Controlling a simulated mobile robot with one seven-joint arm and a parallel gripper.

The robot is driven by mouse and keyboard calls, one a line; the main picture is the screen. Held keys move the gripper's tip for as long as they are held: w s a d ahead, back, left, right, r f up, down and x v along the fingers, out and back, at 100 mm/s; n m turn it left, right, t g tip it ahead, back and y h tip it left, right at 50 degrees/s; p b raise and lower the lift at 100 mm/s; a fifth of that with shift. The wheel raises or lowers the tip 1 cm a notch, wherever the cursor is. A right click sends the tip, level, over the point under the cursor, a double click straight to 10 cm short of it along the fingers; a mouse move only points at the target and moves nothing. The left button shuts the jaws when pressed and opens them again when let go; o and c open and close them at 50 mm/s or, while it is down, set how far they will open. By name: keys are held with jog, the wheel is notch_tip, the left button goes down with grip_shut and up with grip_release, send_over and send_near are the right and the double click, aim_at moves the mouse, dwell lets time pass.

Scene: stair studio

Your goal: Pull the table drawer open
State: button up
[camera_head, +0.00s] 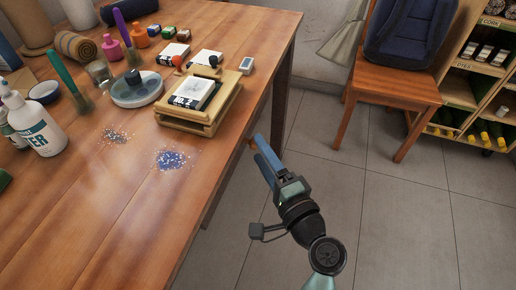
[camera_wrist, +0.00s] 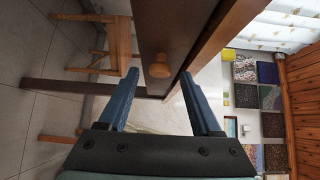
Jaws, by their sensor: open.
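The table (camera_head: 120,200) is wooden, and its right side faces my gripper. In the wrist view the drawer front (camera_wrist: 152,25) is a dark brown panel under the table edge (camera_wrist: 225,40). A round wooden knob (camera_wrist: 159,68) sticks out from it. My gripper (camera_wrist: 160,85) has two blue fingers, spread apart and empty. The knob appears between the fingertips in the picture, with a gap to each finger; whether it is within their reach is hard to tell. In the head view my gripper (camera_head: 257,145) is beside the table's right edge, which hides the drawer front.
A wooden chair (camera_head: 397,85) with a dark blue backpack (camera_head: 408,35) stands at the back right, beside a shelf (camera_head: 483,70). The tabletop holds a wooden press (camera_head: 200,110), bottles and spilled grains. The tiled floor (camera_head: 410,220) right of the table is clear.

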jog(key=shift+x, duration=1.1)
grip_shut()
dwell(0.7)
